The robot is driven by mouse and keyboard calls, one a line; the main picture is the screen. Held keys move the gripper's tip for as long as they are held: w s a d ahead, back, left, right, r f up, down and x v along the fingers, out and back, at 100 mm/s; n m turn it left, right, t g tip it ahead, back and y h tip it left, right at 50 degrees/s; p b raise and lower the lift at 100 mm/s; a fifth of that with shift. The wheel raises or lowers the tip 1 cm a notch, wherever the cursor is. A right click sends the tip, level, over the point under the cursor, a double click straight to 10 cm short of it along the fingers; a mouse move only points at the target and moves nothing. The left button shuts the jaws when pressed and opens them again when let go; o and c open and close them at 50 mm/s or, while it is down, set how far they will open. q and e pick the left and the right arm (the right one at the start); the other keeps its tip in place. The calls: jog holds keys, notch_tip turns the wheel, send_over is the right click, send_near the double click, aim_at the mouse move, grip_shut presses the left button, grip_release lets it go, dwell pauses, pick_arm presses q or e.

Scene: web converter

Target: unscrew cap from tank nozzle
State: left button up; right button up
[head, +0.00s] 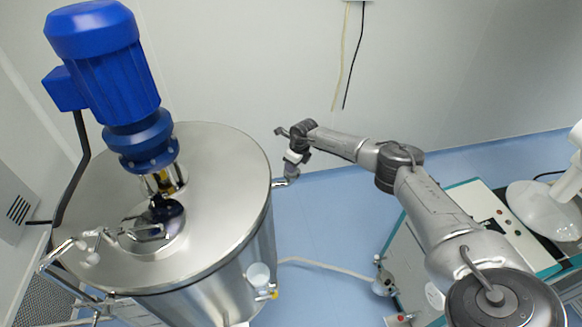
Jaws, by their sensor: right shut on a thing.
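The steel tank (225,175) stands at the left with a large blue motor on its lid. A short metal nozzle (279,184) sticks out from the tank's right side. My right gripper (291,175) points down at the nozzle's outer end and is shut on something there. The cap is not clearly visible; it is small and covered by the fingers, so I cannot tell whether it is still on the nozzle. My left gripper is not in view.
The blue motor (105,65) and metal pipes (85,250) rise from the lid. A pale hose (325,268) runs to a white cabinet (485,205) at right. Blue floor (325,225) lies open between tank and cabinet.

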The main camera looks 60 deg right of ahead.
jog(key=shift+f+n+b, duration=0.15)
jog(key=shift+n+b, duration=0.25)
jog(key=shift+b, duration=0.25)
jog(key=shift+d+n+y+b, duration=0.1)
jog(key=shift+n+y+b, duration=0.2)
jog(key=shift+n+b, duration=1.2)
jog(key=shift+b, duration=0.2)
